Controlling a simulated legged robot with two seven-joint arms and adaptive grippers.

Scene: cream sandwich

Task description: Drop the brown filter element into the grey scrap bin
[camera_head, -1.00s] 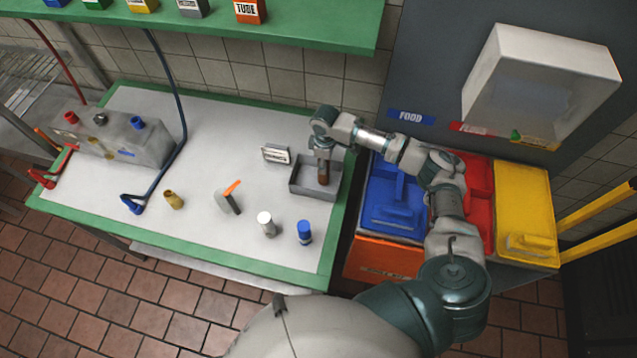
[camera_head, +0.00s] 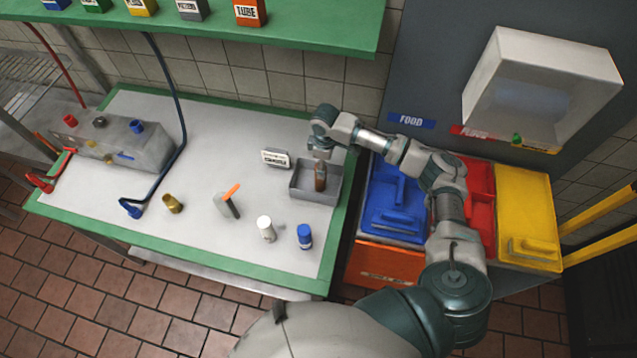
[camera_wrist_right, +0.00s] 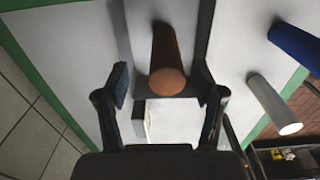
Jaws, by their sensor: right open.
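The brown filter element (camera_head: 320,179) appears to stand roughly upright inside the grey scrap bin (camera_head: 313,196), at the back right of the table. The bin is a shallow open tray. My right gripper (camera_head: 320,157) is over the bin, just above the filter. In the right wrist view the filter (camera_wrist_right: 170,58) lies between the two spread fingers of the gripper (camera_wrist_right: 167,85), with gaps on both sides. The filter's lower end is not clear. My left gripper is not in view.
A white label stand (camera_head: 276,158) is left of the bin. Coloured bins, including a blue one (camera_head: 392,205), stand to the right.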

